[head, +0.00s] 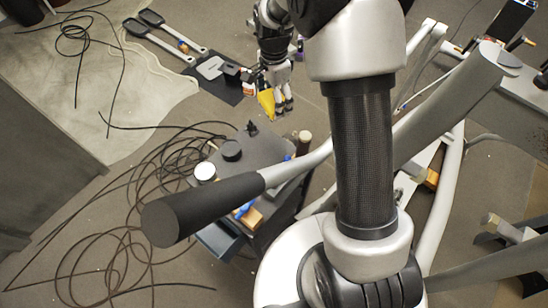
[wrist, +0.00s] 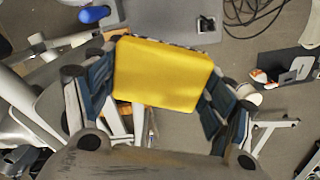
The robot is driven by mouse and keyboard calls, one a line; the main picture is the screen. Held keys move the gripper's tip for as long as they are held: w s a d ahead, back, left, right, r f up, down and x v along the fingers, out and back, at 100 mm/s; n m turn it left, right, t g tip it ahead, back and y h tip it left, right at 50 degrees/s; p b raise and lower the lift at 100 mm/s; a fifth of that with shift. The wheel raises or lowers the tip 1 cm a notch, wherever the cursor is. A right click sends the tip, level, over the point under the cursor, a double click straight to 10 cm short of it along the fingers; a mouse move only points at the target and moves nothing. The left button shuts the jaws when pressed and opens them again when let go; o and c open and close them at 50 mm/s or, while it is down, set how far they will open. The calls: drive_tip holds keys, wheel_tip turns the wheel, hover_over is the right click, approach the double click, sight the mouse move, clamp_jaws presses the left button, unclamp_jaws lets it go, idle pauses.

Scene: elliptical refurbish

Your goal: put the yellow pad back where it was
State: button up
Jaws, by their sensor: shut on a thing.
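The yellow pad (wrist: 162,75) is a flat, roughly rectangular block held between the two fingers of my gripper (wrist: 158,98) in the wrist view. In the head view a yellow corner of the pad (head: 266,101) shows beside my gripper (head: 279,104), which points down. The pad hangs above the floor, between the dark mat and the grey cart top. The fingers are shut on its left and right sides. The spot where the pad was before cannot be told from these frames.
A grey cart top (head: 262,150) carries a white-lidded jar (head: 205,171), a dark round piece (head: 232,150) and other small items. A dark mat (head: 222,84) lies on the floor behind. Loose black cables (head: 120,230) spread at left. A large grey handle (head: 205,208) crosses in front.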

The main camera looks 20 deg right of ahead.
sight(274, 148)
drive_tip(key=f+b, duration=0.2)
drive_tip(key=f, duration=0.2)
drive_tip(key=shift+w, duration=0.2)
wheel_tip(274, 148, down, 21)
drive_tip(key=b, duration=0.6)
drive_tip(key=shift+r, duration=0.15)
drive_tip(key=shift+s+r, duration=0.1)
drive_tip(key=o, duration=1)
drive_tip(key=shift+r, duration=0.1)
wheel_tip(274, 148, up, 12)
drive_tip(key=p, duration=0.3)
